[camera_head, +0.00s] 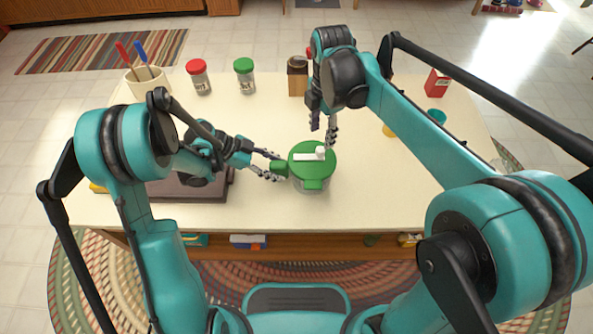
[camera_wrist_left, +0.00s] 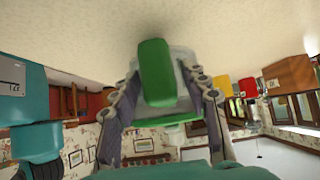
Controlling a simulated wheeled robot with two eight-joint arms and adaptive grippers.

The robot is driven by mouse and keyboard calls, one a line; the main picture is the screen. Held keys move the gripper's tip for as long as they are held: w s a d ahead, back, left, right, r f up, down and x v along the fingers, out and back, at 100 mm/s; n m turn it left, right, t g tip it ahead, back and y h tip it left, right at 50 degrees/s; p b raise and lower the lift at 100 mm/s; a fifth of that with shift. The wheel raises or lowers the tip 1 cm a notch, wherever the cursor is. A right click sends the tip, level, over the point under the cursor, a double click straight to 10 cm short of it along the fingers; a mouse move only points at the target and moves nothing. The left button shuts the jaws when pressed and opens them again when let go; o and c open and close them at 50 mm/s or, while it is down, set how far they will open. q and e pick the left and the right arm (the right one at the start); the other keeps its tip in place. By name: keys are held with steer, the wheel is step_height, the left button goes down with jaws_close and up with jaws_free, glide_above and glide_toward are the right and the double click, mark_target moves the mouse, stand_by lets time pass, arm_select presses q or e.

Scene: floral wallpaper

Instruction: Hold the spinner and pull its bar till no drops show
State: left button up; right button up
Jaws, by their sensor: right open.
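The spinner has a green lid (camera_head: 312,178) and a see-through bowl, and stands upright on the table. A white bar (camera_head: 308,157) with a round knob (camera_head: 320,151) lies across the lid. A green side handle (camera_head: 279,168) sticks out to the left; it also shows in the left wrist view (camera_wrist_left: 157,72). My left gripper (camera_head: 271,167) is open, its fingers on either side of this handle with gaps visible. My right gripper (camera_head: 323,134) is open and empty, pointing down just behind the knob, apparently not touching it. Drops are too small to make out.
A red-lidded jar (camera_head: 198,77), a green-lidded jar (camera_head: 244,76) and a wooden block (camera_head: 297,76) stand at the back. A utensil crock (camera_head: 147,80) is back left. A dark tray (camera_head: 190,188) lies under my left arm. The table front right is clear.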

arm_select(q)
steer(key=shift+a+r, duration=0.1)
steer(key=v, duration=1.1)
steer(key=shift+a+r, duration=0.2)
steer(key=shift+a, duration=0.1)
arm_select(e)
steer(key=shift+s+d+r+m, duration=0.1)
steer(key=shift+s+d+m, duration=0.1)
steer(key=shift+m, duration=0.1)
arm_select(q)
steer(key=s+a+r+n+t+y, duration=0.1)
steer(key=s+r+n+t+y, duration=0.2)
steer(key=s+n+y, duration=0.2)
steer(key=s+a+r+n+t+y, duration=0.1)
steer(key=s+r+n+t+y, duration=0.3)
steer(key=s+n, duration=0.5)
steer(key=n+y, duration=0.1)
steer(key=n, duration=0.3)
steer(key=shift+s, duration=0.35)
arm_select(e)
steer(key=s+d+f+m+t, duration=0.1)
steer(key=s+d+m+t, duration=0.2)
steer(key=m, duration=0.8)
steer(key=s+d+f+m+t, duration=0.1)
steer(key=s+d+m+t, duration=0.3)
steer(key=s+d+m, duration=0.4)
steer(key=s+m, duration=0.3)
steer(key=m, duration=0.1)
steer(key=shift+s+f, duration=0.15)
steer(key=shift+f, duration=0.1)
